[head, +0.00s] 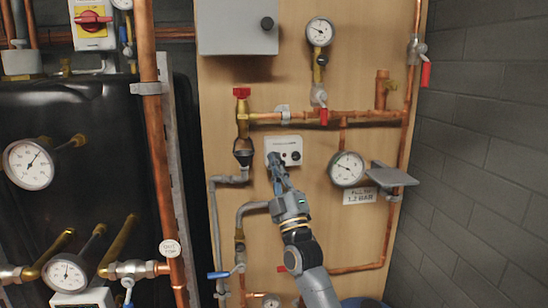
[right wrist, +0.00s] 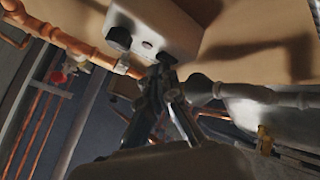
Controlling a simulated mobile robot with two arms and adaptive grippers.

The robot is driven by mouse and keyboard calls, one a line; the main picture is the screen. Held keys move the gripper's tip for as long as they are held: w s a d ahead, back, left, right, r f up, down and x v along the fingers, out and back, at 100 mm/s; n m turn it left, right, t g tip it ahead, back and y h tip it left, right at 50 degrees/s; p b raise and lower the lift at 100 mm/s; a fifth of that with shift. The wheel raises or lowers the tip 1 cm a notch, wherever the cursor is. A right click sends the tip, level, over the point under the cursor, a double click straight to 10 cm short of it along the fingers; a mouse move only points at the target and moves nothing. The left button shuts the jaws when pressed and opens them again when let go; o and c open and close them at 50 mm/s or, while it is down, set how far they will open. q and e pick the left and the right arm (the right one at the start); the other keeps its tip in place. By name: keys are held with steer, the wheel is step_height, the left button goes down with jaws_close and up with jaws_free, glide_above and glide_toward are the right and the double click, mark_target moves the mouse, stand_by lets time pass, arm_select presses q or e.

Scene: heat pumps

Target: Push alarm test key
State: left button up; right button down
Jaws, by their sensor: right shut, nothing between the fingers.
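The alarm box (head: 284,146) is a small white box on the wooden board in the head view, with dark round parts on its front. It also shows in the right wrist view (right wrist: 165,28), tilted, with two dark knobs and a small reddish spot between them. My right gripper (head: 274,160) is shut and empty, its fingertips at the lower left of the box front in the head view. In the right wrist view the fingertips (right wrist: 160,68) are close to the box's edge; I cannot tell whether they touch it. The left gripper is not in view.
Copper pipes (head: 340,116) with red valve handles run above the box. A gauge (head: 347,169) and a grey shelf-like plate (head: 391,177) are to its right. A funnel drain (head: 243,155) is to its left. A black tank (head: 75,200) stands at left, a brick wall (head: 480,150) at right.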

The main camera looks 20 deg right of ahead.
steer(key=shift+s+a+p, duration=0.15)
steer(key=shift+s+p, duration=0.15)
steer(key=shift+s, duration=0.25)
steer(key=shift+s, duration=0.1)
steer(key=s+p, duration=0.1)
steer(key=s, duration=0.1)
steer(key=s+a+p, duration=0.1)
steer(key=s, duration=0.2)
steer(key=shift+s+a+p, duration=0.3)
steer(key=shift+a+p, duration=0.05)
steer(key=shift+p, duration=0.05)
